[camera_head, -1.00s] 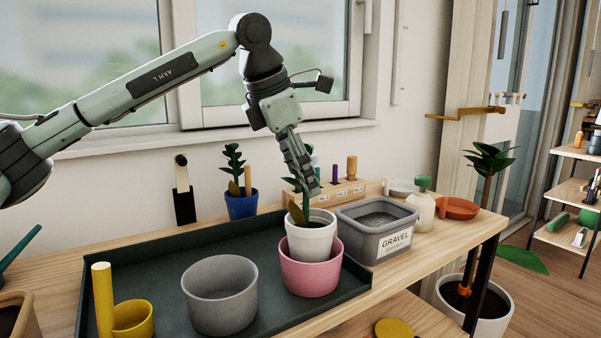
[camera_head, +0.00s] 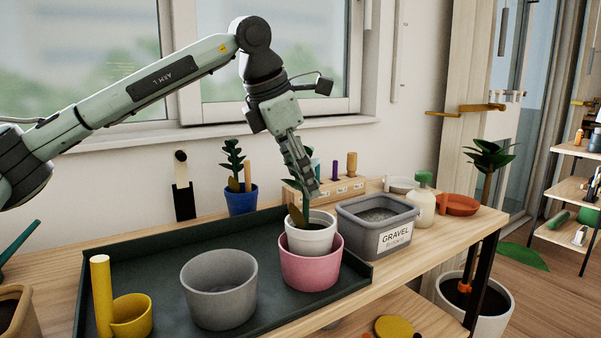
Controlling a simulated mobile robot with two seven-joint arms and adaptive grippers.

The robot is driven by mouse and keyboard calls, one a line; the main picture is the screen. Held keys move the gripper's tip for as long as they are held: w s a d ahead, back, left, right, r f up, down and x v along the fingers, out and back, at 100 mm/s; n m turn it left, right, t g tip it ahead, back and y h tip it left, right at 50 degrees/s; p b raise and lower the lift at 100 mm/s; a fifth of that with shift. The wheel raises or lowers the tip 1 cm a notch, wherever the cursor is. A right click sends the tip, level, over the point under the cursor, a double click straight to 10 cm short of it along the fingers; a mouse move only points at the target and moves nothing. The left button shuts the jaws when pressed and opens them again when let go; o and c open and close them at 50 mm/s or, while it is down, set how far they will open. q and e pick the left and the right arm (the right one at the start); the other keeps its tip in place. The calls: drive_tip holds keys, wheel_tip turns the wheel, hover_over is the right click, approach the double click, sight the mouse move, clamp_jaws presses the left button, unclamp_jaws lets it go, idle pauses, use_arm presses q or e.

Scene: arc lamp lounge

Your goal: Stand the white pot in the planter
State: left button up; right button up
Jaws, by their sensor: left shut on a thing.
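The white pot (camera_head: 311,241) holds a small green plant (camera_head: 299,210) and is upright. Its lower part is inside the pink planter (camera_head: 311,272), hidden by the planter's front wall; its upper part stands above the rim. I cannot see whether its base touches the planter's floor. My left gripper (camera_head: 313,192) comes down from above and is shut on the white pot at its far side, where the plant partly hides the fingertips. An empty grey planter (camera_head: 220,302) stands to the left. My right gripper is not in view.
The dark tray (camera_head: 150,262) carries the planters and a yellow cup (camera_head: 132,318) with a tall handle. A gravel bin (camera_head: 393,240) stands close on the right. A blue pot (camera_head: 242,201) and a wooden rack (camera_head: 340,188) are behind. Tray space behind the grey planter is clear.

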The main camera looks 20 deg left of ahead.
use_arm(q)
drive_tip(key=shift+r, duration=0.1)
drive_tip(key=o, duration=1.9)
drive_tip(key=shift+c, duration=0.2)
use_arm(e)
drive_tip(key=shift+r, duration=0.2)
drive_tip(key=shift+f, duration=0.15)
use_arm(q)
drive_tip(key=shift+r, duration=0.15)
drive_tip(key=shift+s+a+r+p, duration=0.1)
drive_tip(key=shift+r+p, duration=0.45)
drive_tip(key=shift+r, duration=0.3)
drive_tip(key=v, duration=1.1)
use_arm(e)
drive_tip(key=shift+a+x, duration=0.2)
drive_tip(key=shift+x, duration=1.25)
use_arm(q)
drive_tip(key=shift+s, duration=0.1)
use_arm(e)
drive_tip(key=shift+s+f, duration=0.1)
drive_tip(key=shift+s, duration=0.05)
